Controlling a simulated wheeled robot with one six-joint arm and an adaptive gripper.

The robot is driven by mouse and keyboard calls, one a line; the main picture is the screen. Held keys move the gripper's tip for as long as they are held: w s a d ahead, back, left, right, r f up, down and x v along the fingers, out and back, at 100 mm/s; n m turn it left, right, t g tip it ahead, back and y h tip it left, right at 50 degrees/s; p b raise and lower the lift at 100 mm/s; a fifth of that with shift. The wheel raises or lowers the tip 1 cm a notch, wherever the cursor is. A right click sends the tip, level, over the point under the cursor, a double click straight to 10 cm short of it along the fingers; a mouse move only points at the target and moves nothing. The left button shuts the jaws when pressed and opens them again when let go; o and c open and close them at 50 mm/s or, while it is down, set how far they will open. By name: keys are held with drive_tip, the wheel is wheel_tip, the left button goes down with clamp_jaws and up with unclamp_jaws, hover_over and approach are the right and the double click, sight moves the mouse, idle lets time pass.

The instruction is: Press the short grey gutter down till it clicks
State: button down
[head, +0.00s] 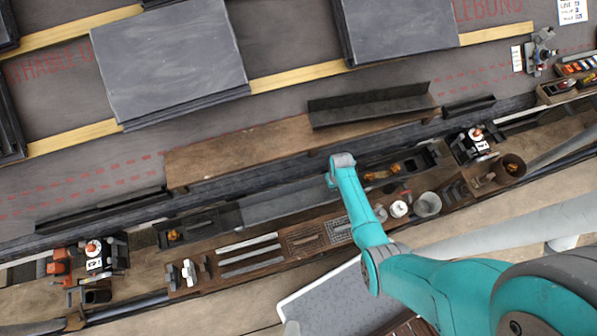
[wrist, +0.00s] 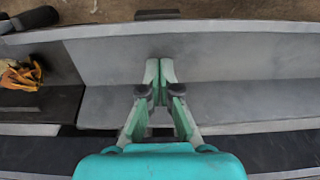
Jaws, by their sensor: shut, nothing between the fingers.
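The short grey gutter (head: 285,204) lies along the eave line in the head view, between two dark stretches of channel. In the wrist view the gutter (wrist: 235,103) fills the middle as a pale grey trough with a raised wall, and one end shows at the left. My gripper (wrist: 160,72) is shut and empty, its fingertips together over the trough near that end. I cannot tell whether the tips touch it. In the head view my wrist hides the fingers.
A dark channel piece with an orange item (wrist: 20,75) adjoins the gutter's end. A brown board (head: 240,150) and a loose dark angled piece (head: 370,104) lie behind. Slate stacks (head: 168,60) stand at the back. A wooden bench with strips (head: 252,257), cups and tools runs in front.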

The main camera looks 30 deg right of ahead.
drive_tip(key=shift+f, duration=0.9)
idle(0.8)
drive_tip(key=shift+r, duration=0.15)
wheel_tip(320, 180, up, 9)
idle(1.0)
idle(0.4)
